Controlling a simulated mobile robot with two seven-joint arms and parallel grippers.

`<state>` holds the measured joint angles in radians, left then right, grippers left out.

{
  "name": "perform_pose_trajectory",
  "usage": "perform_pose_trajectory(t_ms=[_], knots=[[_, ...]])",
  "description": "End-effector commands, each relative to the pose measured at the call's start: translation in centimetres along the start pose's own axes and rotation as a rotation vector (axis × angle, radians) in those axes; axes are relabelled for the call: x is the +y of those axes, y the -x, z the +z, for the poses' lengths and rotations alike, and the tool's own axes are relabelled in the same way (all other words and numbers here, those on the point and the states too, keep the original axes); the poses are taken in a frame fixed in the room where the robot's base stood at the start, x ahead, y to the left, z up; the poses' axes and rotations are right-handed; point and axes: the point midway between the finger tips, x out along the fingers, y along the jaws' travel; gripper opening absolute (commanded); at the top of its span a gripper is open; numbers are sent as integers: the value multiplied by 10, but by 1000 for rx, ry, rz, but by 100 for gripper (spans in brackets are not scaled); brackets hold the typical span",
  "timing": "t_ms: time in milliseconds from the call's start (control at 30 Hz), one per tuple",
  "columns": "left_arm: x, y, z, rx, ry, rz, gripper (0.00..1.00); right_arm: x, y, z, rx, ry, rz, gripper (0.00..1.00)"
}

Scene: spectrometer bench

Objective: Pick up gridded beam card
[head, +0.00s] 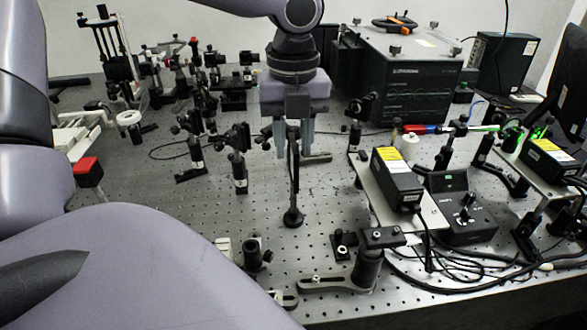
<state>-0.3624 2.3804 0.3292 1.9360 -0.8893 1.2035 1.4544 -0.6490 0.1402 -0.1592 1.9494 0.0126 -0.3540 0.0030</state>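My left gripper (294,150) hangs pointing down over the middle of the bench. Its two pale fingers are apart, one on each side of the top of a thin dark upright post (294,185) with a round black base (293,218). The fingers look clear of the post, though depth is hard to judge. I cannot make out a gridded card face; a card on this post would be edge-on or hidden by the gripper. My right gripper is not in view.
Optic mounts (236,160) stand left of the post on the perforated bench (330,195). Black boxes with yellow labels (397,178) and a control box (462,215) with cables stand right. A large black instrument (410,85) stands behind. Clamps and post holders (367,262) lie in front.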

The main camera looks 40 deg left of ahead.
Motion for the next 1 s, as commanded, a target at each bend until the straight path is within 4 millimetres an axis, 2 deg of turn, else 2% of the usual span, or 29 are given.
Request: perform_pose_trajectory(t_ms=[133, 367, 467, 500, 1000], knots=[[0, -14, 0, 1, -1, -1, 32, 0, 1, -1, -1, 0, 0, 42], [0, -16, 0, 0, 0, -2, 32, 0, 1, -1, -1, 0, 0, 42], [0, -16, 0, 0, -1, -2, 3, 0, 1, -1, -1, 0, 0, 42], [0, -16, 0, 0, -1, -2, 0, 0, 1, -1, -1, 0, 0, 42], [0, -15, 0, -1, -1, -2, 0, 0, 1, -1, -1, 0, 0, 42]])
